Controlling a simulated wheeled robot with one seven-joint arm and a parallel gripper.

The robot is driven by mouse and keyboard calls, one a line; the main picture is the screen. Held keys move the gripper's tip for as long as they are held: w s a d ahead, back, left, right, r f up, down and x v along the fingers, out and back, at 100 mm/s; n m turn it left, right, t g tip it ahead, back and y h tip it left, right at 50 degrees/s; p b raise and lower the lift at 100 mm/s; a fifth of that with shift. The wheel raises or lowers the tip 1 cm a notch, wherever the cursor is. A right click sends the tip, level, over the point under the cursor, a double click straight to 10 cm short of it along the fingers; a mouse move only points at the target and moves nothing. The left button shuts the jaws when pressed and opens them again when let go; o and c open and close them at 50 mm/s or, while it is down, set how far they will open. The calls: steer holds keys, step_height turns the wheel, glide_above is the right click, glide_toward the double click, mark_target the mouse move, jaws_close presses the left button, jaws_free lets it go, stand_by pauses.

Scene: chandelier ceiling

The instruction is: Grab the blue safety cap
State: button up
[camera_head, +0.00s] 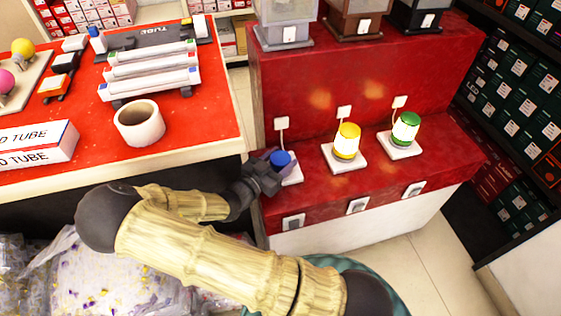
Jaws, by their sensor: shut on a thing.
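The blue safety cap (280,158) is at the left end of the red ledge, above a white square base (293,175). My gripper (277,165) reaches in from the left and is shut on the blue cap. The dark fingers hide part of the cap and of the base. I cannot tell whether the cap is touching the base or lifted off it.
A lit yellow lamp (347,141) and a lit green lamp (405,128) stand on white bases to the right on the red ledge (448,150). A red-topped table (205,120) with a white roll (139,123) and tubes is at the left. Lantern-like fixtures (286,20) stand above.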

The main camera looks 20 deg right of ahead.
mark_target(280, 158)
steer(key=shift+r, duration=0.1)
steer(key=shift+s+a+r+p, duration=0.1)
steer(key=shift+a+r+p, duration=0.05)
steer(key=shift+r+p, duration=0.4)
step_height(280, 158, up, 6)
steer(key=p, duration=0.2)
steer(key=shift+p, duration=0.4)
steer(key=s+a+p, duration=0.1)
steer(key=s+a, duration=0.4)
steer(key=s, duration=0.3)
steer(key=s+a+p, duration=0.2)
steer(key=s+a, duration=0.3)
steer(key=s, duration=0.3)
steer(key=shift+s+a+f, duration=0.15)
steer(key=shift+s+a, duration=0.05)
steer(key=shift+a, duration=0.2)
